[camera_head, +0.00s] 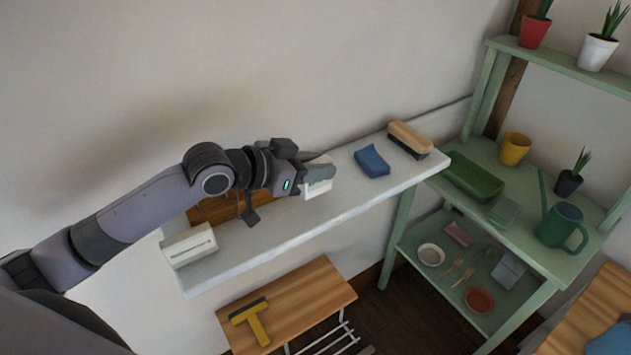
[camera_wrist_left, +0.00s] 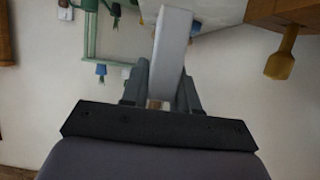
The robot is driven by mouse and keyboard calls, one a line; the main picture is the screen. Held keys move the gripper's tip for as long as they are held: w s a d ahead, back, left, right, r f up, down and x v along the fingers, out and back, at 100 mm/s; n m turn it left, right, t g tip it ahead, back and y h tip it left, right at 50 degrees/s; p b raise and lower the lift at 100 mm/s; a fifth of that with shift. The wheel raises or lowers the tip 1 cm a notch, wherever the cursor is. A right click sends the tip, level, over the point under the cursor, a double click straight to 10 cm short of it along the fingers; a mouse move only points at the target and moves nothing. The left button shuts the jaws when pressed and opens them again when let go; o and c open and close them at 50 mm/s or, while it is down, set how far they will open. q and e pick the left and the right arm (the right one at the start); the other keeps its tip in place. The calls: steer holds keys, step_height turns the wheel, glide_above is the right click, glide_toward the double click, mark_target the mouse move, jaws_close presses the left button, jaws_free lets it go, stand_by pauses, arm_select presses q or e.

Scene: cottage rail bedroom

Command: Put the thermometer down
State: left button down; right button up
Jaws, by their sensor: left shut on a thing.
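My left gripper (camera_head: 312,174) is above the white shelf (camera_head: 300,222), shut on a pale, flat block that I take to be the thermometer (camera_head: 319,187). In the left wrist view the thermometer (camera_wrist_left: 172,45) sticks out as a whitish slab between the two grey fingers of the left gripper (camera_wrist_left: 163,88). The head view does not show clearly whether its lower edge touches the shelf. My right gripper is in neither view.
A white slotted box (camera_head: 189,246) stands at the shelf's left end. A blue sponge (camera_head: 371,160) and a brush (camera_head: 408,139) lie to the right. A brown wooden thing (camera_head: 222,208) is partly behind my arm. A green rack (camera_head: 520,238) stands at right.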

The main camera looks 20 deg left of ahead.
arm_select(q)
steer(key=shift+f, duration=1.85)
steer(key=shift+f, duration=0.1)
steer(key=shift+f, duration=0.15)
steer(key=c, duration=0.8)
jaws_free()
steer(key=shift+c, duration=0.2)
steer(key=shift+r, duration=0.2)
steer(key=v, duration=1.2)
steer(key=shift+b, duration=0.4)
